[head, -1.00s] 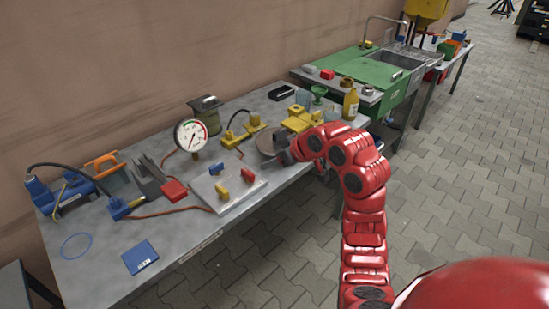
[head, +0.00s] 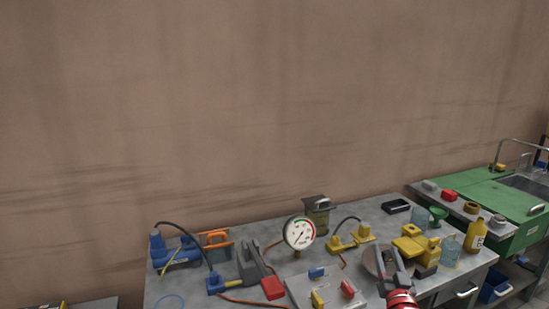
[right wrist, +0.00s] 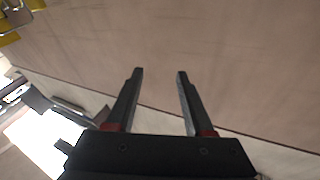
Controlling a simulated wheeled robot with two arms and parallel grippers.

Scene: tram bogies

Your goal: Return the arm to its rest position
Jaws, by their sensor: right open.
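My right gripper (head: 388,254) shows at the bottom right of the head view, with part of my red wrist below it. Its two dark fingers point up and away, over the right part of the grey workbench (head: 235,297). In the right wrist view the gripper (right wrist: 159,76) has its fingers spread apart with nothing between them, against a plain brown wall. A round grey disc shows partly behind the fingers in the head view. I cannot tell how high above the bench the gripper is. My left gripper is not in view.
A pressure gauge (head: 299,232), a blue tool (head: 178,256), a red block (head: 273,288) and yellow parts (head: 414,240) stand on the bench. A yellow bottle (head: 475,235) and a green sink unit (head: 505,205) are at the right. The brown wall (head: 250,100) rises behind.

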